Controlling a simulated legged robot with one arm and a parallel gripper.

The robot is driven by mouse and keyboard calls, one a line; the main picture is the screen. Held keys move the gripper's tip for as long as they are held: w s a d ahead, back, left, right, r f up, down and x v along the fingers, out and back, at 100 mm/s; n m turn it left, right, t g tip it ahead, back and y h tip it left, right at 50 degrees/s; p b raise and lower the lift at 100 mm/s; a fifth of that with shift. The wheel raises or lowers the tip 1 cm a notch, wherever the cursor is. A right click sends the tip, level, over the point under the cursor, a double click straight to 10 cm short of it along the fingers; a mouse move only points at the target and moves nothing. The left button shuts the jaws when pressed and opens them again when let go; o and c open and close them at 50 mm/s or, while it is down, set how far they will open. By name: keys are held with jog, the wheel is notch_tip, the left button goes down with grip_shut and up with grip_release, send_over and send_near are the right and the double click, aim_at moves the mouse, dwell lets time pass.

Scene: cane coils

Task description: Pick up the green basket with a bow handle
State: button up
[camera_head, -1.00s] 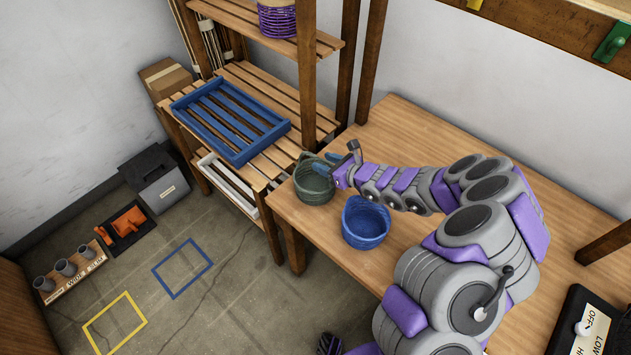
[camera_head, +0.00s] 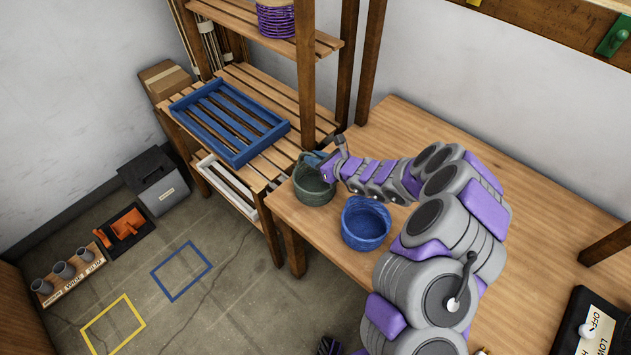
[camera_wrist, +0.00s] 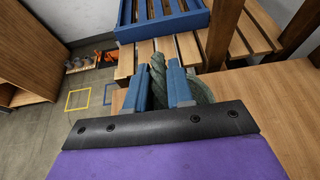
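The green basket (camera_head: 314,187) stands on the wooden table near its left corner. Its bow handle is mostly hidden by my gripper in the head view. My gripper (camera_head: 313,159) is at the top of this basket, with its blue fingers over the rim. In the wrist view, the two blue fingers of my gripper (camera_wrist: 158,72) are apart. The braided green handle (camera_wrist: 158,77) shows in the gap between them. The green basket's body (camera_wrist: 204,92) shows behind and right of the fingers. I see no clear grip on the handle.
A blue basket (camera_head: 366,224) stands just right of the green one, below my arm. A slatted shelf with a blue tray (camera_head: 238,155) adjoins the table at the left. A wooden post (camera_head: 306,75) rises behind the basket.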

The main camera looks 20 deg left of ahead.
jog(key=shift+a+f, duration=0.1)
jog(key=shift+a, duration=0.15)
grip_shut()
